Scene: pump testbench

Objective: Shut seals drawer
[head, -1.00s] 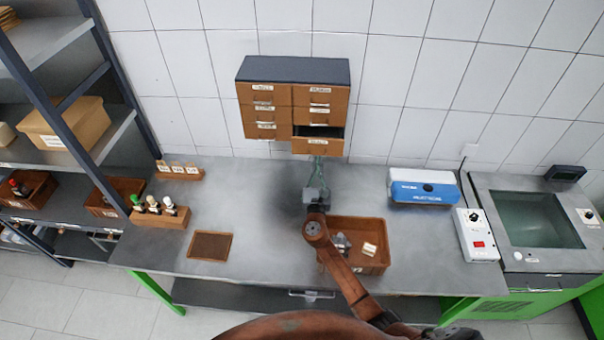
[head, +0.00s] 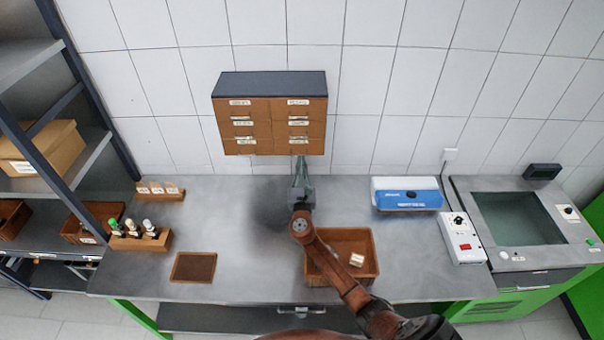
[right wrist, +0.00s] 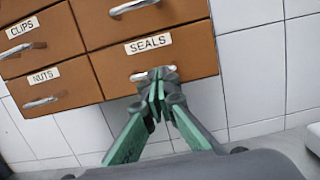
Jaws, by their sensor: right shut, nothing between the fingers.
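The seals drawer (head: 299,148) is the bottom right drawer of the small wall cabinet (head: 268,84). It sits flush with the drawers above it in the head view. In the right wrist view the seals drawer (right wrist: 190,67) shows its label and a metal handle partly hidden behind my fingertips. My right gripper (right wrist: 157,74) is shut and empty, its tips at the handle; whether they touch it I cannot tell. In the head view my right gripper (head: 299,163) is just below the drawer front. My left gripper is not in view.
A brown bin (head: 368,245) stands on the bench beside my right arm. A blue and white box (head: 407,196) and a control box (head: 461,240) are to the right. A bottle rack (head: 140,240) and a flat tray (head: 194,267) are at the left.

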